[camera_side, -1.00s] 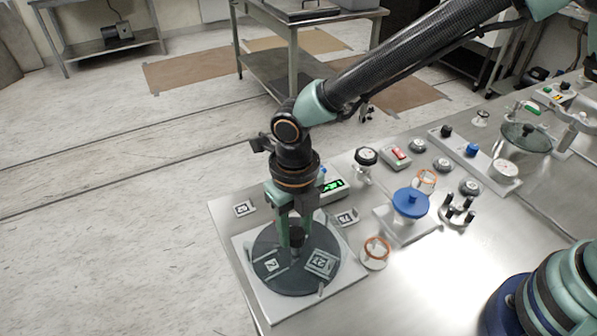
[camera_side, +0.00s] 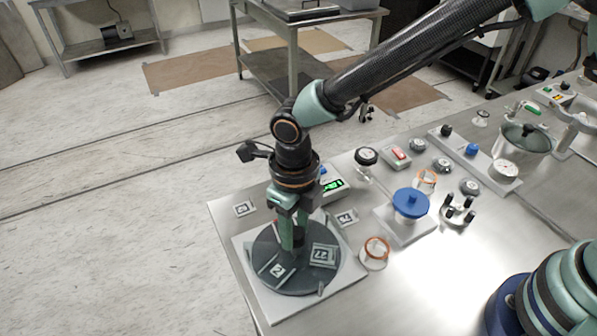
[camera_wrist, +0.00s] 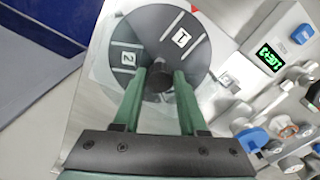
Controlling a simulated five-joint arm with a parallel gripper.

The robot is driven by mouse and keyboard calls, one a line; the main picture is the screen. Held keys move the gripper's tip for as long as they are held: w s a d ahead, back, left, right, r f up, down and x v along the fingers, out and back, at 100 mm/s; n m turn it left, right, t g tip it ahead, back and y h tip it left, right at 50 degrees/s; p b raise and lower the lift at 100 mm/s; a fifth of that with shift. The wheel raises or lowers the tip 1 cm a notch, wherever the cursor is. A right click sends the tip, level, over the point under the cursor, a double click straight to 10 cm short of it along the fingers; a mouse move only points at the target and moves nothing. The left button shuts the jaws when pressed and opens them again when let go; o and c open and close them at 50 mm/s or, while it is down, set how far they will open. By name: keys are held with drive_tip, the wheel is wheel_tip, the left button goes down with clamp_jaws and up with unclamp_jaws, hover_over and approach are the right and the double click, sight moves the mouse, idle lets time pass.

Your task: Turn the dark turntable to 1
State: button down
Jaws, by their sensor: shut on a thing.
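The dark turntable (camera_side: 268,247) is a round disc on a pale square base plate (camera_side: 345,272). In the wrist view the disc (camera_wrist: 140,28) shows a label 1 (camera_wrist: 181,39) between two pale lines at upper right, and a label 2 (camera_wrist: 127,58) at left. A red pointer (camera_wrist: 194,9) sits just beyond the rim, close to label 1; I cannot tell whether they line up exactly. My gripper (camera_wrist: 159,85) is shut on the dark central knob (camera_wrist: 158,77), with a green finger on either side. In the side view my gripper (camera_side: 298,245) stands upright over the disc's middle.
A box with a green display (camera_side: 333,186) stands behind the turntable. An orange-ringed part (camera_side: 376,250) and a blue round handle (camera_side: 410,203) are to the right. The table's front left edge is close to the base plate.

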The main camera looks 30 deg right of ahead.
sight(295, 231)
drive_tip(key=shift+r, duration=0.1)
idle(0.3)
drive_tip(key=shift+c, duration=2.2)
unclamp_jaws()
wheel_tip(295, 231, up, 12)
